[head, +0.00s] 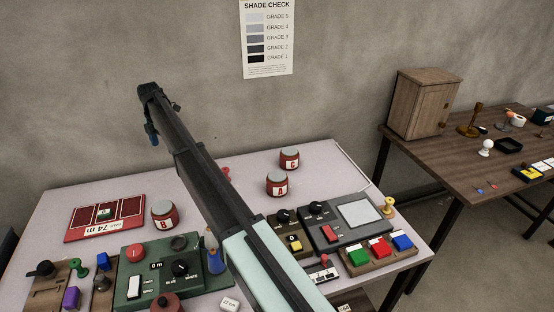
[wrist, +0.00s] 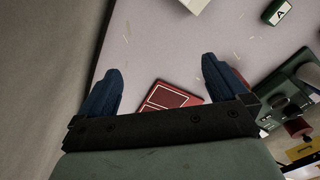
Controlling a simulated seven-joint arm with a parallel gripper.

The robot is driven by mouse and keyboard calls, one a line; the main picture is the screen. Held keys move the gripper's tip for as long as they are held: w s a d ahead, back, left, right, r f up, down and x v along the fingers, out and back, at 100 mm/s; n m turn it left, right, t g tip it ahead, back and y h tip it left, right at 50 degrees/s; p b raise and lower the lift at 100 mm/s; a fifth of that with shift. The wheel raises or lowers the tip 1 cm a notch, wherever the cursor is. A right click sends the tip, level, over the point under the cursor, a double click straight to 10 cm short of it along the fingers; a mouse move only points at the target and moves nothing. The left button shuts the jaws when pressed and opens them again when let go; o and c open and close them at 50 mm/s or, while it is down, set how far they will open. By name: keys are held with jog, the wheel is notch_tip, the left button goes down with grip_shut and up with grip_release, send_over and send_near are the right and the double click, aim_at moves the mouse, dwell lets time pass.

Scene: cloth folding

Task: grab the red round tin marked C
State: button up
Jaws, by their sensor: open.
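The red round tin marked C (head: 289,161) stands upright at the back of the pale table, with a grey lid. The similar red tin A (head: 277,185) stands just in front of it, and red tin B (head: 164,215) is farther left. My gripper (head: 152,135) is up in the air at the far left, well away from tin C and above the table's back edge. In the wrist view, my gripper (wrist: 158,82) has its two blue fingers wide apart with nothing between them. I cannot make out tin C in the wrist view.
My arm crosses the middle of the table, hiding part of it. A red panel (head: 104,220) lies at left, also seen in the wrist view (wrist: 165,96). A green control box (head: 158,268), grey control box (head: 345,222) and coloured block tray (head: 379,254) fill the front.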

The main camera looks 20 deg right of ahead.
jog(key=w+d+m, duration=0.2)
jog(key=w+d, duration=0.1)
jog(key=d, duration=1.3)
jog(key=m, duration=0.6)
send_near(288, 150)
jog(key=shift+w+d+f, duration=0.15)
jog(key=shift+w+d, duration=0.25)
jog(key=shift+w, duration=0.05)
jog(key=shift+s+a+m, duration=0.2)
jog(key=shift+a+m, duration=0.1)
jog(key=shift+m, duration=0.4)
jog(key=shift+s+f+m, duration=0.1)
jog(key=shift+s+m, duration=0.2)
jog(key=shift+m, duration=0.7)
jog(key=m, duration=0.5)
jog(key=shift+m, duration=0.3)
notch_tip(288, 150, down, 9)
jog(key=shift+r, duration=0.15)
jog(key=shift+s+d+f, duration=0.1)
jog(key=shift+f, duration=1.2)
jog(key=shift+s+d+f, duration=0.1)
jog(key=shift+f, duration=1.15)
jog(key=c, duration=1.2)
